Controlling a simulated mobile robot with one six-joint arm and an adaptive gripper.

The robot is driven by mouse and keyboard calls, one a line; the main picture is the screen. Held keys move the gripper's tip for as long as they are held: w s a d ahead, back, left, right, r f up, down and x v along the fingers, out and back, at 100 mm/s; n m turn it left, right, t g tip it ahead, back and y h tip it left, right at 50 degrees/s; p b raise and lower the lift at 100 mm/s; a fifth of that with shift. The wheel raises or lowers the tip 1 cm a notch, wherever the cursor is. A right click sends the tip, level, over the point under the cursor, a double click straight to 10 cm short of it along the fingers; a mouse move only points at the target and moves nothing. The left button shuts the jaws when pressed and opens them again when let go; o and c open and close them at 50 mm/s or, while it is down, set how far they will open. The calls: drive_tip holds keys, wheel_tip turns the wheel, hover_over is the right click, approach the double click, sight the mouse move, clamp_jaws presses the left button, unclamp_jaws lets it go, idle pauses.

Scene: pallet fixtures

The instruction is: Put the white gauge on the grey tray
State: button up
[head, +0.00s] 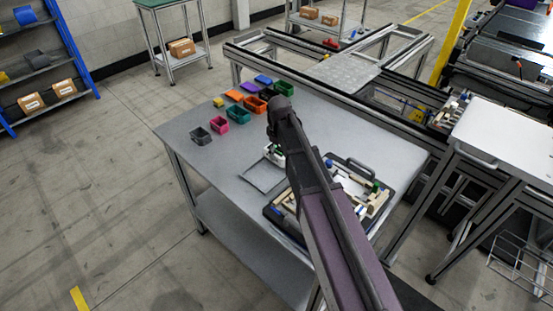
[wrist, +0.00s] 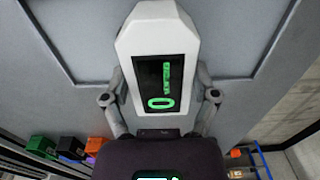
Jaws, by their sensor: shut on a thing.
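The white gauge (wrist: 157,30) has a pointed top and a black face with green marks. My gripper (wrist: 160,78) is shut on it, with one finger on each side. In the head view the gauge (head: 279,161) is a small white and green patch, mostly hidden by my arm. The grey tray (head: 262,187) is a flat, thin-rimmed square on the table. In the wrist view its rim (wrist: 47,40) runs on both sides behind the gauge. The gauge is over or near the tray's far part; I cannot tell whether it touches.
Small coloured bins, such as a pink one (head: 238,115) and a grey one (head: 201,136), stand on the far left of the table (head: 185,150). A black case (head: 350,167) with several parts lies right of the tray, partly behind my arm. The table left of the tray is clear.

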sight(279, 151)
drive_tip(key=shift+f+b, duration=0.85)
drive_tip(key=shift+f, duration=0.35)
drive_tip(key=shift+f, duration=0.2)
drive_tip(key=o, duration=1.1)
drive_tip(key=shift+r, duration=0.1)
drive_tip(key=shift+o, duration=0.2)
drive_tip(key=shift+r, duration=0.1)
wheel_tip(279, 151, up, 12)
drive_tip(key=p, duration=1.2)
drive_tip(key=shift+s+d, duration=0.1)
drive_tip(key=s+d+m, duration=0.9)
drive_tip(key=s+d, duration=0.5)
drive_tip(key=s, duration=0.4)
drive_tip(key=shift+s, duration=0.3)
